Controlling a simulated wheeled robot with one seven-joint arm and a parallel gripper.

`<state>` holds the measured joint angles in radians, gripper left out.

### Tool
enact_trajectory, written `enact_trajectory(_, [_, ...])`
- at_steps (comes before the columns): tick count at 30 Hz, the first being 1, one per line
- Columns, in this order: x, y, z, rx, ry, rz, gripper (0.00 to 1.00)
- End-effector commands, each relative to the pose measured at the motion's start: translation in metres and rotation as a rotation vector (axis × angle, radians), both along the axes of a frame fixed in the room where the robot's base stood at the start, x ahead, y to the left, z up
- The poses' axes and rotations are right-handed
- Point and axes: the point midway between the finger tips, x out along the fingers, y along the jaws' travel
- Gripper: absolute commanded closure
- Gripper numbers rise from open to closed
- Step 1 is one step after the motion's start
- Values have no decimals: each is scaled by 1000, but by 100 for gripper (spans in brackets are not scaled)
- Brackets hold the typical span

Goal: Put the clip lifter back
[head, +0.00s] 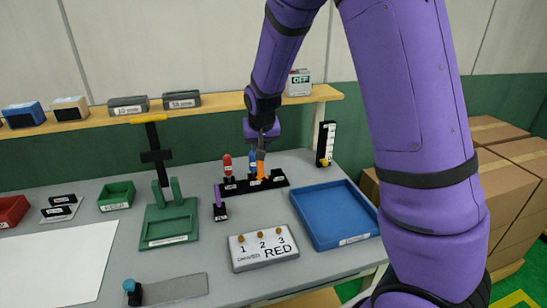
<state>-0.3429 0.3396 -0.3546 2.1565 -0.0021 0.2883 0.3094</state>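A black tool rack (274,182) stands near the back of the grey workbench. An orange tool (262,172), possibly the clip lifter, stands upright at the rack, directly below my gripper (261,157). My gripper points down and meets or overlaps the orange tool's top. The view is too small to tell whether the fingers are closed on it, or whether its foot sits in a slot. A red-topped tool (227,164) and a partly hidden blue tool (256,155) stand in the rack. A purple tool (219,192) stands at its left front.
A blue tray (343,238) lies right of the rack. A white panel marked RED (263,248) sits in front. A green press (169,222) stands left. A shelf (225,101) with boxes runs behind. Cardboard boxes (506,172) are stacked at right.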

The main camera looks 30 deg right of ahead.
Motion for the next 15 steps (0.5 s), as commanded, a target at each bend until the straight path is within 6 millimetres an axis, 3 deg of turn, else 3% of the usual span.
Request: enact_trajectory(15, [68, -75, -10, 1, -1, -5, 95])
